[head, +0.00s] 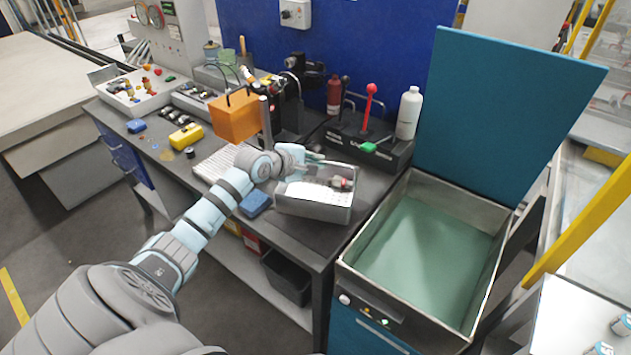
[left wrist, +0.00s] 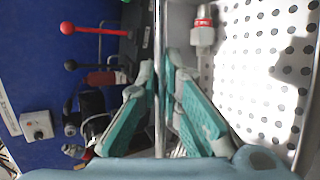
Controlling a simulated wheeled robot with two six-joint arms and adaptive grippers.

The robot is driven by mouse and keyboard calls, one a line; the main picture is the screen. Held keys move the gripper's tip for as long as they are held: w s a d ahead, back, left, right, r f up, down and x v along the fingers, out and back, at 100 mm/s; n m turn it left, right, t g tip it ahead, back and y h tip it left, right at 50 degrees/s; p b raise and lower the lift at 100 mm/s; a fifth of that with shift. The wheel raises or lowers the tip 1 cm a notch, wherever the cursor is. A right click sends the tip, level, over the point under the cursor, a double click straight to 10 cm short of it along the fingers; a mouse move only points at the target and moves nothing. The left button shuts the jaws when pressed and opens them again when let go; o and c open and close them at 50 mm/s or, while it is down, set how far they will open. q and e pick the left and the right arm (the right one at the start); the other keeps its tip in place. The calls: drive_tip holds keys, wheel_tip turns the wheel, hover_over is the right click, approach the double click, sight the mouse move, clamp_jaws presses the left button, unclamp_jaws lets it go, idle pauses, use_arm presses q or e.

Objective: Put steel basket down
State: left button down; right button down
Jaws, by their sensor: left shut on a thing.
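The steel basket (head: 318,208) is a grey metal box with a perforated floor at the front right of the workbench. It also shows in the left wrist view (left wrist: 235,75). A small metal part with a red band (head: 341,183) lies inside it. My left gripper (head: 312,163) is at the basket's back side, with its teal fingers on both sides of a thin metal bar (left wrist: 160,40), shut on the basket. The basket looks about level; whether its underside touches the bench cannot be told. My right gripper is not in view.
The workbench (head: 290,240) holds an orange block (head: 234,116), a yellow case (head: 186,136) and a blue box (head: 255,204). A black stand with a red-knobbed lever (head: 369,100) and a white bottle (head: 409,113) stand behind. An open washing tank (head: 430,245) with greenish liquid is at right.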

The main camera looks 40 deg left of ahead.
use_arm(q)
drive_tip(key=b, duration=0.1)
hover_over(315, 195)
wheel_tip(315, 195, down, 6)
drive_tip(key=shift+f, duration=0.25)
drive_tip(key=shift+s+d+r, duration=0.1)
drive_tip(key=c, duration=1.8)
unclamp_jaws()
drive_tip(key=shift+o, duration=0.2)
drive_tip(key=p+v, duration=0.5)
drive_tip(key=v, duration=0.7)
